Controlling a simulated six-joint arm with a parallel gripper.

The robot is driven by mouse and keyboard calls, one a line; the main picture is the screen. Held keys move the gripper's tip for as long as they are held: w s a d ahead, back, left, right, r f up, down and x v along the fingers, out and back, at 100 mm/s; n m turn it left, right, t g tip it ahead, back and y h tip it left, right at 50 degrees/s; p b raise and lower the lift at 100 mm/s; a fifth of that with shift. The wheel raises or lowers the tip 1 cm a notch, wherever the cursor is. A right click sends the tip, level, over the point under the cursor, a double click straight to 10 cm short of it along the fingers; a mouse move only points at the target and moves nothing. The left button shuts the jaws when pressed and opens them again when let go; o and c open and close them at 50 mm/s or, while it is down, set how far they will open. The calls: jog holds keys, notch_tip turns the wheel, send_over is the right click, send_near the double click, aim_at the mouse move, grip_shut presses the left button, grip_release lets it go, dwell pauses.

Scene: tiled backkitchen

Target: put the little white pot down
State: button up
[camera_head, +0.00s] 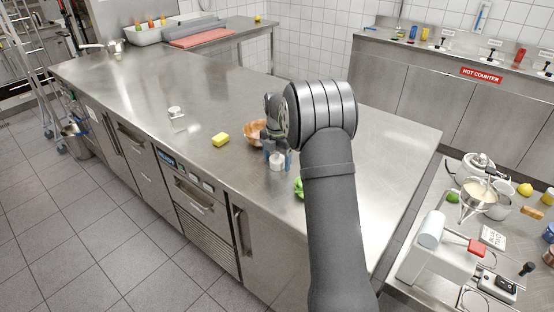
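The little white pot (277,161) shows small and low between the bluish fingers of my gripper (277,156), near the front edge of the steel counter (225,107). The fingers appear closed on its sides. The pot looks upright. Whether its base touches the counter or hangs just above it, I cannot tell. Part of the pot and the gripper's far side are hidden by the fingers and my wrist.
A green item (298,186) is partly hidden by my arm. A small white object (175,112) stands further left, with clear counter around it.

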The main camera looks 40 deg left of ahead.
aim_at(277, 153)
notch_tip(277, 153, up, 12)
jog(key=shift+r, duration=0.2)
dwell(0.4)
jog(key=shift+f, duration=0.1)
notch_tip(277, 153, down, 12)
jog(key=shift+r, duration=1.85)
jog(key=shift+f, duration=0.1)
